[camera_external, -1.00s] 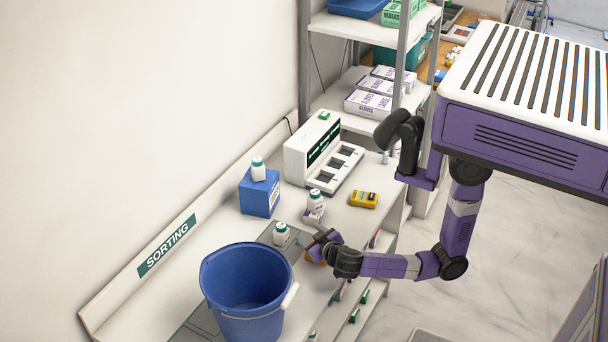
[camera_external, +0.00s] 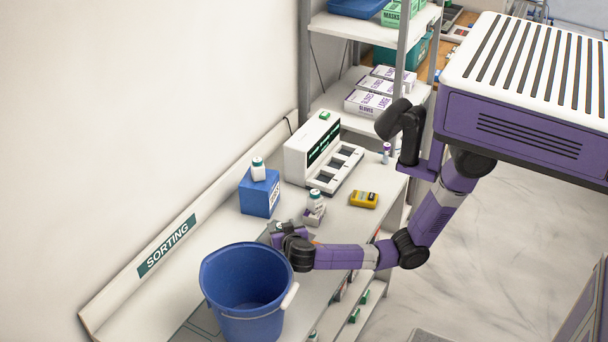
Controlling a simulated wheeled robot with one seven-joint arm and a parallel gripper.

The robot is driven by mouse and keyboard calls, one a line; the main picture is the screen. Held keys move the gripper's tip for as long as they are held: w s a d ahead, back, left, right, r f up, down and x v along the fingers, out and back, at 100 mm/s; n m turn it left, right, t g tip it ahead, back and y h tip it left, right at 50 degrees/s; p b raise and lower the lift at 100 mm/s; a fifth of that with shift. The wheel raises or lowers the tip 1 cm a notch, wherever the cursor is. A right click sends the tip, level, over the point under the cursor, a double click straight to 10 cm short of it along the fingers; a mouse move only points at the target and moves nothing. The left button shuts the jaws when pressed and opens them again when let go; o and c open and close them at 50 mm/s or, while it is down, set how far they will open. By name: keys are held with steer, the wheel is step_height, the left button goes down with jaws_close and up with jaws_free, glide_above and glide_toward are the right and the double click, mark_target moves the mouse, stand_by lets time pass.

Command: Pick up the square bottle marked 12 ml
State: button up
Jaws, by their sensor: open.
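Three white bottles with teal caps or labels are in the external view; their shapes and markings are too small to read, so I cannot tell which is marked 12 ml. One bottle (camera_external: 258,170) stands on a blue box. Another bottle (camera_external: 315,201) stands on or against a small white item on the counter. A third, nearer the bucket, is mostly or wholly hidden by my gripper. My gripper (camera_external: 279,229) is open, low over the counter just behind the bucket, at that third bottle's place. Whether its fingers are around the bottle cannot be seen.
A large blue bucket (camera_external: 247,291) stands close in front of my gripper. The blue box (camera_external: 260,193), a white charger-like device (camera_external: 323,158) and a yellow device (camera_external: 363,200) stand farther back on the counter (camera_external: 340,228). A shelf with glove boxes (camera_external: 376,96) is behind.

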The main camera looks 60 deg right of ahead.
mark_target(280, 223)
steer(key=x, duration=0.2)
steer(key=p+x, duration=0.1)
steer(key=x, duration=0.2)
steer(key=shift+s+a+f, duration=0.1)
steer(key=shift+s+f, duration=0.05)
steer(key=shift+f, duration=0.05)
jaws_close()
steer(key=shift+r, duration=0.1)
